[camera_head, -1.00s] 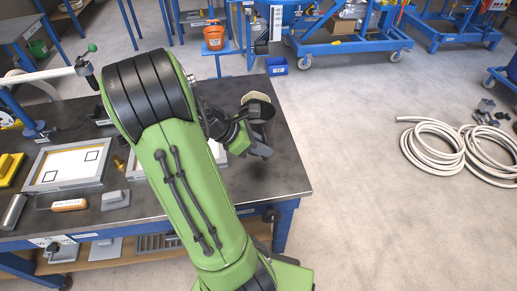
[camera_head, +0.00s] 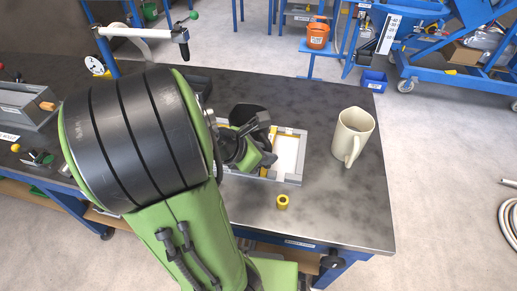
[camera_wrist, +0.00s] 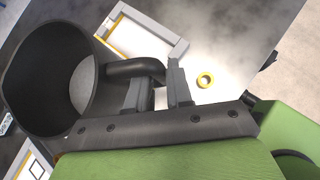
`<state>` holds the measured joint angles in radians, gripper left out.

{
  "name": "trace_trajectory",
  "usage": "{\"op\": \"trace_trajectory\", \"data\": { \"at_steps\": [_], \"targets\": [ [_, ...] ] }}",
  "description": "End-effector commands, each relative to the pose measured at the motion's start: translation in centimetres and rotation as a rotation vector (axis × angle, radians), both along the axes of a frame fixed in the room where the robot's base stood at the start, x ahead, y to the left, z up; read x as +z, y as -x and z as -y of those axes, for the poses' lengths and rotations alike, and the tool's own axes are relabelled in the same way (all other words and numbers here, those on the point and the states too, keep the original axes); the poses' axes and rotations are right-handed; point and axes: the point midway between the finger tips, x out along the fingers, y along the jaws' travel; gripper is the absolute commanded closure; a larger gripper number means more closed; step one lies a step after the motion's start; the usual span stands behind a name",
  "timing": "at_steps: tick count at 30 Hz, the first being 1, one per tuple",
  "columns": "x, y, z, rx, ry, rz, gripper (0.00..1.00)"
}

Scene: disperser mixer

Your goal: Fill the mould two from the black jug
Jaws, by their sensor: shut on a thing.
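The black jug (camera_wrist: 30,70) fills the left of the wrist view, its mouth facing the camera and a grey surface (camera_wrist: 84,85) visible inside. My gripper (camera_wrist: 160,88) is shut on the jug's handle (camera_wrist: 138,68). In the head view the jug (camera_head: 246,112) is mostly hidden by my gripper (camera_head: 250,142), above a grey-framed tray with a white inside and yellow edging (camera_head: 293,165). This tray also shows beyond the handle in the wrist view (camera_wrist: 165,27). Another framed panel (camera_wrist: 28,168) shows at lower left there. I cannot tell which is mould two.
A cream jug (camera_head: 345,148) stands on the dark table (camera_head: 355,215), right of the tray. A yellow ring (camera_head: 283,201) lies in front of the tray. A grey box (camera_head: 28,108) is at the left. The table's right end is otherwise clear.

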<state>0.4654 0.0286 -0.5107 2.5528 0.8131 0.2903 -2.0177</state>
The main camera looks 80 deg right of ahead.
Motion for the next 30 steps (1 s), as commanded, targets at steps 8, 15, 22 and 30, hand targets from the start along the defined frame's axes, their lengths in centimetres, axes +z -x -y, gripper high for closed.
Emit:
{"op": "trace_trajectory", "data": {
  "at_steps": [8, 15, 22, 30],
  "targets": [
    [0.5, 0.3, -0.1, 0.000, -0.009, -0.012, 1.00],
    [1.5, 0.3, -0.1, -0.001, -0.058, -0.054, 1.00],
    [2.6, 0.4, -0.2, -0.002, -0.135, -0.118, 1.00],
    [3.7, 0.3, 0.0, 0.000, -0.175, -0.169, 1.00]
  ]
}}
